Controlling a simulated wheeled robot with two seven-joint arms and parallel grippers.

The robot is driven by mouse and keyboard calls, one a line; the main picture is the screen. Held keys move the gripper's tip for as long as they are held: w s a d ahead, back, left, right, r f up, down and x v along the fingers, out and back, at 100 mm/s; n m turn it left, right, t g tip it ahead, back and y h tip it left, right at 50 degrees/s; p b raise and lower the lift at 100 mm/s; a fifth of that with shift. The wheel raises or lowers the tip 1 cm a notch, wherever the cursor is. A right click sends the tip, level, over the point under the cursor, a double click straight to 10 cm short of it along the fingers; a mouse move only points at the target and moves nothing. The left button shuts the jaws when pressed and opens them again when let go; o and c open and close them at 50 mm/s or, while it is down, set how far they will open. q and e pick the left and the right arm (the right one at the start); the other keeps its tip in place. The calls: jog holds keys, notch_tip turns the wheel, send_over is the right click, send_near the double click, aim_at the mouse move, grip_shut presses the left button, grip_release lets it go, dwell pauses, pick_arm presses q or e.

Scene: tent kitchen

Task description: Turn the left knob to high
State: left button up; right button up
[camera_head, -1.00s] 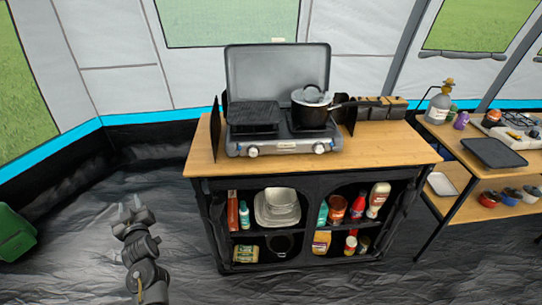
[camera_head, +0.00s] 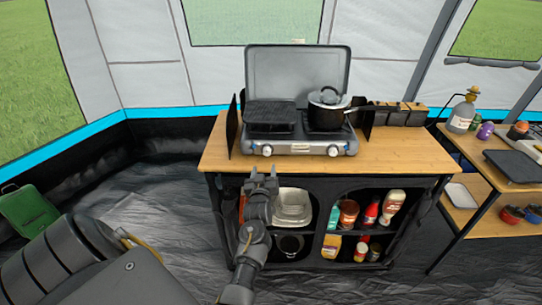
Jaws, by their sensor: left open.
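The left knob (camera_head: 267,150) is a small pale dial on the front of the grey camping stove (camera_head: 300,149). A second, right knob (camera_head: 333,151) sits on the same panel. The stove stands on the wooden counter with its lid raised. My left gripper (camera_head: 263,172) is open and empty. In the picture it shows just below the left knob, in front of the counter's front edge, apart from the knob. The knob's exact setting is too small to read. My right gripper is not in view.
A lidded black pot (camera_head: 328,112) stands on the right burner, its handle pointing right. A griddle (camera_head: 270,113) covers the left burner. The wooden counter (camera_head: 400,154) has bare room right of the stove. A side table stands at right.

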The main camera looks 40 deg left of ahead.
aim_at(267, 153)
pick_arm(q)
jog(key=p+x, duration=0.1)
jog(key=x, duration=0.8)
jog(key=shift+w+a, duration=0.15)
jog(key=shift+w, duration=0.15)
jog(key=c, duration=1)
jog(key=shift+o, duration=0.2)
